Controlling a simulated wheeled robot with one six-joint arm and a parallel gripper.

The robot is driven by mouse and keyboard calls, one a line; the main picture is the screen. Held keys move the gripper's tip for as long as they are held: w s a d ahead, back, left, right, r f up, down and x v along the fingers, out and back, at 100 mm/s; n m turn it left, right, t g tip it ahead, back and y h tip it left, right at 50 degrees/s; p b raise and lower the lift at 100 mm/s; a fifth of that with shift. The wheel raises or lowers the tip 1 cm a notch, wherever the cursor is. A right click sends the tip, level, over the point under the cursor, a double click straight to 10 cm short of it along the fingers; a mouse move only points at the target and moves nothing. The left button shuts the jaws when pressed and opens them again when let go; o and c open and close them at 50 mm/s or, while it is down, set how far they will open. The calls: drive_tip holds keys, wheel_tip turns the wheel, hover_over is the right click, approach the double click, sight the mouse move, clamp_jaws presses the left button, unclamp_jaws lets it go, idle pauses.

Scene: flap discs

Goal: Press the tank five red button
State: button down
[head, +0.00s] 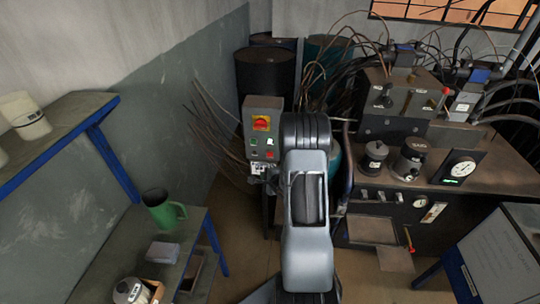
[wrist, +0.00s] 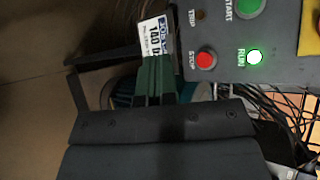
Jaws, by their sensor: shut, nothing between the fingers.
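A grey control box (head: 263,128) stands on a post left of my arm in the head view. In the wrist view its face (wrist: 228,38) carries a red button marked STOP (wrist: 205,60), a green START button (wrist: 250,8), a lit green RUN lamp (wrist: 254,57) and a dark TRIP lamp (wrist: 201,15). No tank number is readable. My gripper (wrist: 155,62) is shut and empty, with its green fingers left of and slightly below the red button in the picture, apart from it. In the head view my gripper (head: 272,180) is partly hidden below the box.
A white printed label (wrist: 155,38) shows by the fingertips in the wrist view. A red-and-yellow switch (head: 261,122) is high on the box. Dark drums (head: 265,75) and loose rods stand behind.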

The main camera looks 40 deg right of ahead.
sight(270, 154)
drive_tip(key=w+d, duration=0.6)
drive_tip(key=shift+w, duration=0.2)
idle(0.5)
idle(2.1)
drive_tip(key=shift+w+d, duration=0.3)
drive_tip(key=shift+w+d+r+p, duration=0.1)
drive_tip(key=shift+w+d+p, duration=0.2)
drive_tip(key=shift+w+d, duration=0.05)
idle(1.1)
drive_tip(key=shift+s+a, duration=0.1)
drive_tip(key=shift+s, duration=0.05)
drive_tip(key=shift+s+a, duration=0.5)
